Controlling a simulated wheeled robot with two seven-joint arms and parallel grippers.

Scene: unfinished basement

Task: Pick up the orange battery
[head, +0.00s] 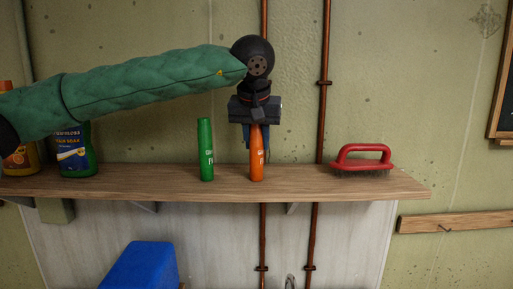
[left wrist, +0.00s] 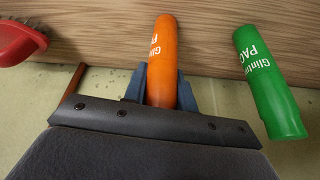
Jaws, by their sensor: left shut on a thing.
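The orange battery (head: 257,160) is an upright orange cylinder with white lettering, on the wooden shelf in the head view. My left gripper (head: 256,140) comes down from above with its fingers on either side of the battery's upper part. In the left wrist view the orange battery (left wrist: 162,62) lies between the two blue fingers of my left gripper (left wrist: 162,90), which is shut on it. The battery's base appears to be at the shelf surface; I cannot tell whether it touches. My right gripper is not in view.
A green battery (head: 206,150) stands left of the orange one. A red-handled brush (head: 362,158) lies to the right on the shelf (head: 310,184). A green bottle (head: 78,155) and an orange bottle (head: 20,160) stand at the left. Copper pipes (head: 325,60) run up the wall behind.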

